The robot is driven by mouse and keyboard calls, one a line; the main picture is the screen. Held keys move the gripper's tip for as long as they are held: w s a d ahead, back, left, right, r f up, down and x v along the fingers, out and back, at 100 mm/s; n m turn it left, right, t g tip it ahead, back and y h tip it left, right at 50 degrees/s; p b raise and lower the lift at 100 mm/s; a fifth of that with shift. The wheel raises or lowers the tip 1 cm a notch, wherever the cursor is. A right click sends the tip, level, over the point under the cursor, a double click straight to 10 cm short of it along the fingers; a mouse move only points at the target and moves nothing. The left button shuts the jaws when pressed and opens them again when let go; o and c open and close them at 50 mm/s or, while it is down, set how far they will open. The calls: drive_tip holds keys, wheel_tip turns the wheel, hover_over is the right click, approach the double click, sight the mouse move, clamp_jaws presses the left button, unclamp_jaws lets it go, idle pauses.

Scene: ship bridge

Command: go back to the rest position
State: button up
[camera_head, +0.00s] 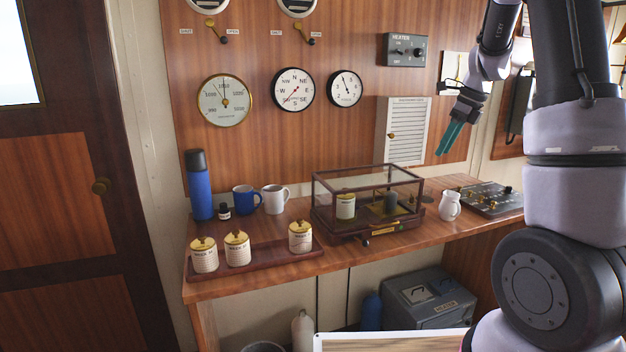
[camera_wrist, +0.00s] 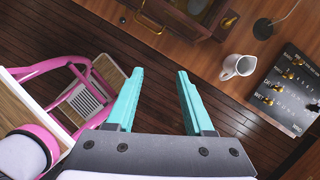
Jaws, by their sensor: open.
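My gripper (camera_head: 450,137) is raised in the air at the upper right of the head view, in front of the wall and above the right part of the wooden desk (camera_head: 285,279). Its teal fingers point down and to the left. In the wrist view my gripper (camera_wrist: 156,88) shows two fingers spread apart with nothing between them, only dark floor planks beyond. A white jug (camera_wrist: 238,66) stands on the desk to the right of the fingers in the wrist view. The jug also shows in the head view (camera_head: 450,206), below my gripper and apart from it.
A glass case (camera_head: 340,222) holds a jar. A tray (camera_head: 262,262) bears lidded jars. A blue flask (camera_head: 199,187) and mugs (camera_head: 275,198) stand behind. A switch panel (camera_head: 486,199) lies at the desk's right end.

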drive_tip(key=s+a+r+n+t, duration=0.1)
drive_tip(key=s+a+r+n, duration=0.2)
drive_tip(key=s+n, duration=0.4)
drive_tip(key=s+a+r+n+t, duration=0.2)
drive_tip(key=s+a+r+n, duration=0.2)
drive_tip(key=s+n, duration=0.4)
drive_tip(key=s+a+r+n+t+h, duration=0.1)
drive_tip(key=s+a+r+n+t, duration=0.1)
drive_tip(key=s+a+r+n, duration=0.2)
drive_tip(key=shift+s+r+n, duration=0.25)
drive_tip(key=shift+s+n, duration=1.65)
drive_tip(key=shift+s, duration=1.8)
drive_tip(key=shift+a, duration=0.1)
